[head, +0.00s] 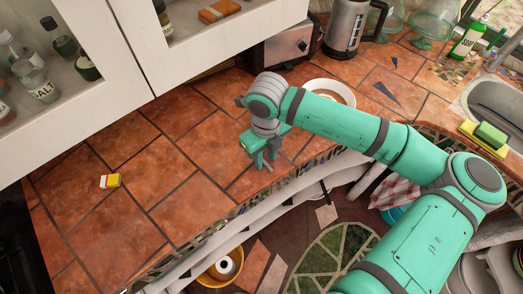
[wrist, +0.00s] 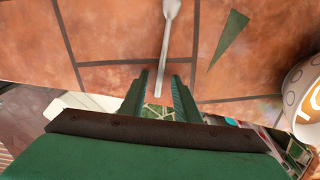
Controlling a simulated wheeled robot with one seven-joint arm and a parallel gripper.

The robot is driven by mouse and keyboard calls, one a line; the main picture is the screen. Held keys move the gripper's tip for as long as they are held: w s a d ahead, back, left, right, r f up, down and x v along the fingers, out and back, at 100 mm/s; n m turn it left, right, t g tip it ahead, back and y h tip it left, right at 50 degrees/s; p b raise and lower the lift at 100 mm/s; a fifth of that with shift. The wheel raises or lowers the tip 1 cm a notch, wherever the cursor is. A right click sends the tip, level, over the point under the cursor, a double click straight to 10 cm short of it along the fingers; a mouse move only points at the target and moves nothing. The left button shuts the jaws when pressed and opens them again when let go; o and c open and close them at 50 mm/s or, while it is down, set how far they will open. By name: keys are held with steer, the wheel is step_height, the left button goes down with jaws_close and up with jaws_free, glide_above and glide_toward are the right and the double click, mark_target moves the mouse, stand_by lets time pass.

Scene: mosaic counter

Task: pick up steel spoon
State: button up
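The steel spoon (wrist: 166,45) lies on the terracotta tile counter in the wrist view. Its bowl is at the top edge and its handle points down toward my gripper (wrist: 158,84). The two fingers are apart, one on each side of the handle's end, with gaps on both sides. In the head view my gripper (head: 265,162) points down at the counter's front edge. The spoon is mostly hidden there by my gripper and arm.
A white bowl (wrist: 306,92) stands to the right in the wrist view; it is partly behind my arm in the head view (head: 345,91). A toaster (head: 286,45) and kettle (head: 345,25) stand behind. Counter between is clear.

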steer(key=shift+f, duration=0.15)
jaws_close()
stand_by(0.4)
